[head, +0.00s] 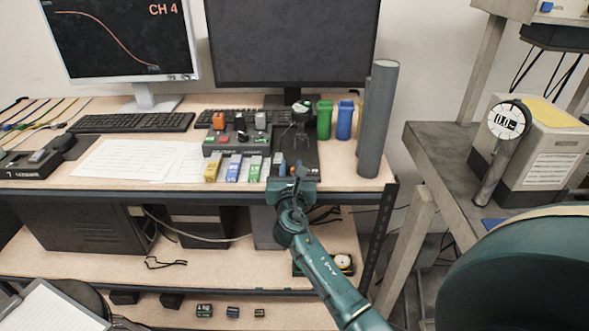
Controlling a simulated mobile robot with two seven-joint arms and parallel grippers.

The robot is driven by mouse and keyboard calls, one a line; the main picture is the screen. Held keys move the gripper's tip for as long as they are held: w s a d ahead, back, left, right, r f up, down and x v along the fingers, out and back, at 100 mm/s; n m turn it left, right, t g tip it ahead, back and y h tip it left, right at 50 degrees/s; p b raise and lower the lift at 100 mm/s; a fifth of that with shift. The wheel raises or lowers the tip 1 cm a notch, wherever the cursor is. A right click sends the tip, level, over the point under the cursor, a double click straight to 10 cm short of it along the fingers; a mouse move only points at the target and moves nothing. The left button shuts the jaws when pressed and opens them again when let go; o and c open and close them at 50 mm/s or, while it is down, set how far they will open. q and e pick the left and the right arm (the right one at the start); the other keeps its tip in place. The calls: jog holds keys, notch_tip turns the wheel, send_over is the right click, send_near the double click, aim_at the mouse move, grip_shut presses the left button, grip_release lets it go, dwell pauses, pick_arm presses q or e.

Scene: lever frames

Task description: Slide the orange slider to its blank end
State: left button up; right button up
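An orange block (218,121), which looks like the orange slider, stands at the back left of a dark control box (212,150) on the bench. The marks at the ends of its travel are too small to read. My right gripper (291,170) reaches in from the lower right to the bench's front edge. It is to the right of the control box and in front of a dark panel (306,160), well apart from the orange block. Its fingertips are small and partly hidden, so I cannot tell whether they are apart. My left gripper is not in view.
Yellow (212,167), blue (233,168) and green (254,168) blocks line the front of the control box. Green (324,120) and blue (345,119) containers and a tall grey cylinder (378,120) stand at right. Paper sheets (130,160) lie at left.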

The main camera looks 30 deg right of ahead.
jog(key=shift+o, duration=1)
jog(key=shift+s+d, duration=0.1)
